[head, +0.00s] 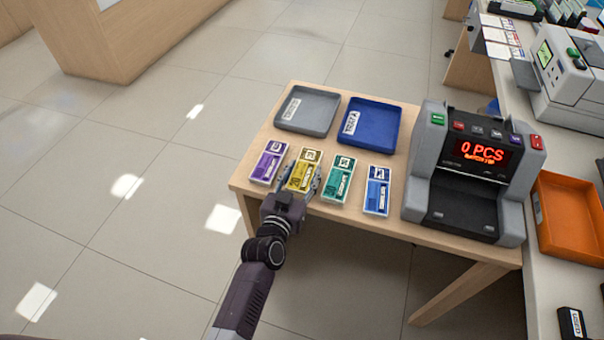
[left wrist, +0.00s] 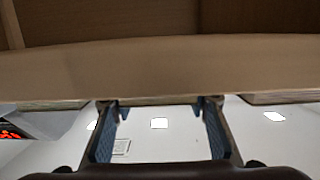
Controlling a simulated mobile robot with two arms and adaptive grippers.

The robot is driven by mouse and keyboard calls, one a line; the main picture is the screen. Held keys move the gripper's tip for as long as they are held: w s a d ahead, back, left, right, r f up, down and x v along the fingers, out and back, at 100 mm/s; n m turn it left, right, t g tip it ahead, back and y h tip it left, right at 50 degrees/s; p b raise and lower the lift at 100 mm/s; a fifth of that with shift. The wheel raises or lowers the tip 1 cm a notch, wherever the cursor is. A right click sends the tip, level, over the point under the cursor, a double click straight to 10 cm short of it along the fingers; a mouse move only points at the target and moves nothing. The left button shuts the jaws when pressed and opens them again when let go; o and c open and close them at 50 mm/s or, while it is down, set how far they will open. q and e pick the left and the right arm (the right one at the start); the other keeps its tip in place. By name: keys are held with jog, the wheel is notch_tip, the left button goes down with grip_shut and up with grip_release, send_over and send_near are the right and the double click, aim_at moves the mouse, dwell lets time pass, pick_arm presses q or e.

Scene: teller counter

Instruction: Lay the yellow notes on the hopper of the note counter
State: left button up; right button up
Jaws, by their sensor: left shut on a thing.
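The yellow notes (head: 303,171) lie on the wooden table, in a row between a purple and a green bundle. My left gripper (head: 300,180) has its fingers on either side of the yellow notes and is shut on them. In the left wrist view the fingers (left wrist: 160,108) stand apart near a wooden edge; I cannot make out the notes there. The grey note counter (head: 421,165) stands at the right of the table, its red display reading 0 PCS. It has a dark open bay at its lower front. My right gripper is not in view.
Purple notes (head: 268,162), green notes (head: 338,180) and blue notes (head: 377,191) share the row. A grey tray (head: 307,109) and a blue tray (head: 370,124) lie behind. An orange tray (head: 572,216) is on the counter at right. Table space between row and trays is narrow.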

pick_arm(q)
jog(key=shift+s+r, duration=0.1)
jog(key=shift+s, duration=0.05)
jog(key=o, duration=1.2)
jog(key=shift+o, duration=0.2)
jog(key=shift+f+b, duration=0.25)
jog(key=shift+b, duration=0.1)
jog(key=p+v, duration=0.7)
jog(key=v, duration=0.5)
jog(key=shift+a+f, duration=0.1)
jog(key=shift+a, duration=0.05)
